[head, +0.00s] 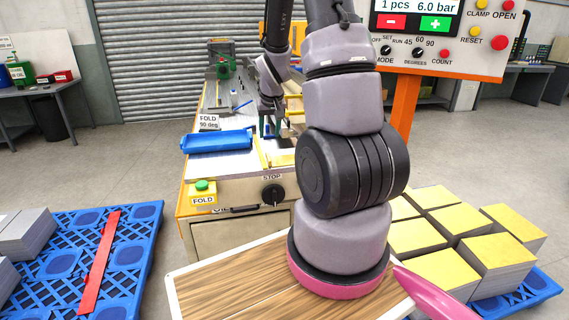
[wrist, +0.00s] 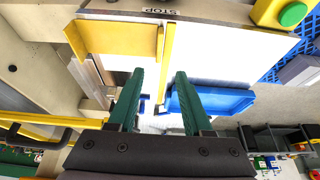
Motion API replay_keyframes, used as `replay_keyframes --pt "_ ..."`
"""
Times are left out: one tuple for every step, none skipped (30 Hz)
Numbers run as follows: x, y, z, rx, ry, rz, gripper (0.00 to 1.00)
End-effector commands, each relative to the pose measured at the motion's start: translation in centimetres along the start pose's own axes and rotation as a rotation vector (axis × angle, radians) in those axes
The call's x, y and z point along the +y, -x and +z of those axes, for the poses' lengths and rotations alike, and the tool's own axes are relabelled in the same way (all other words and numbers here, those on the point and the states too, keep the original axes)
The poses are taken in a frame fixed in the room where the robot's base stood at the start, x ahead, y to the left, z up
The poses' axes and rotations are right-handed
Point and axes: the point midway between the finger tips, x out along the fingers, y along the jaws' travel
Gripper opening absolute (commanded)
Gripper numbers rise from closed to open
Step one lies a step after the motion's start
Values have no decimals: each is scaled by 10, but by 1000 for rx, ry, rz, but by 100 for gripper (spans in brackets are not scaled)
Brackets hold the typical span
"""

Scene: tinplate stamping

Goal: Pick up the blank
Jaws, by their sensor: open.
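A flat yellow piece (head: 282,158), which looks like the blank, lies on the white top of the folding machine (head: 240,168). In the wrist view the yellow piece (wrist: 118,38) is ahead and to the left of my fingertips, against a thin yellow bar (wrist: 164,62). My gripper (head: 268,131) points down over the machine top, partly hidden by its own wrist in the head view. In the wrist view my gripper (wrist: 160,73) has two green fingers set apart with nothing between them. I cannot tell its exact height above the top.
A blue tray (head: 217,140) sits on the machine top, left of the yellow bar. The front panel carries a green FOLD button (head: 202,186) and a black STOP knob (head: 272,194). Yellow-topped stacks (head: 418,237) stand at right. A blue pallet (head: 140,240) is at left.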

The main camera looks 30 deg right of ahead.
Motion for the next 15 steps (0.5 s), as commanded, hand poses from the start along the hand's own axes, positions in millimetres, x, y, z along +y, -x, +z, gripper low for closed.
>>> replay_keyframes --pt "2 -7 1 -5 3 3 50" --pt "2 -10 1 -5 4 4 50" --pt "3 -14 1 -6 6 5 50" --pt "3 -18 2 -7 7 5 50" --pt "3 -22 2 -7 7 5 50" --pt "3 -28 2 -8 8 5 50" --pt "3 -33 2 -8 8 5 50" --pt "3 -38 3 -9 7 5 50" --pt "3 -44 3 -8 7 5 50" --pt "3 -48 2 -8 7 5 50" --pt "3 -53 2 -8 6 5 50" --pt "3 -57 2 -7 6 5 50" --pt "3 -60 2 -6 6 5 50" --pt "3 -62 2 -6 6 5 50" --pt "3 -65 2 -6 5 5 50"
